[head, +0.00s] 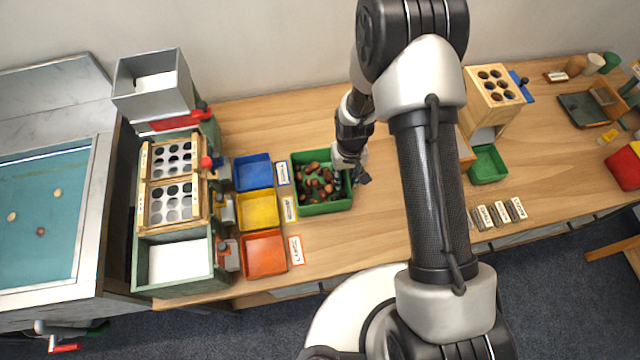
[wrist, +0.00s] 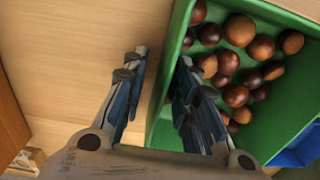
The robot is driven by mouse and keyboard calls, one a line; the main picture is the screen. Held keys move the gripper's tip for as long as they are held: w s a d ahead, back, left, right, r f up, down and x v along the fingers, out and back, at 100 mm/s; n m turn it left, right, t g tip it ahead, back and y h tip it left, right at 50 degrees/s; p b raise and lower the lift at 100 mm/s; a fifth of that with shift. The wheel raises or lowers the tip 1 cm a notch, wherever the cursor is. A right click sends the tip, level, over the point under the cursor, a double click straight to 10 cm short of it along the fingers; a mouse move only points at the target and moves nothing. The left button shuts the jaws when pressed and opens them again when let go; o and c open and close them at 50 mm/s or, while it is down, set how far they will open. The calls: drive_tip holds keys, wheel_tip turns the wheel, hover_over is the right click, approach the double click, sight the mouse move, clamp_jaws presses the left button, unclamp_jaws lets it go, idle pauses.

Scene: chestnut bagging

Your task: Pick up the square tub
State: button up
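A square green tub (head: 325,208) holding several brown chestnuts stands on the table in the middle of the head view. It fills the right half of the wrist view, its wall (wrist: 182,30) running down the picture. My gripper (head: 360,180) is at the tub's right side in the head view. In the wrist view my gripper (wrist: 160,58) is open, with one finger outside the wall and the other on the inner side. There is a gap between the fingers, and contact with the wall cannot be made out. A smaller green tub (head: 489,165) stands farther right.
Blue (head: 252,172), yellow (head: 259,210) and orange (head: 264,255) trays stand left of the tub, with label cards between. A wooden stand with holes (head: 496,88) is at the right. Bare wood lies right of the tub.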

drive_tip(key=shift+r, duration=0.1)
drive_tip(key=shift+c, duration=0.2)
clamp_jaws()
idle(0.5)
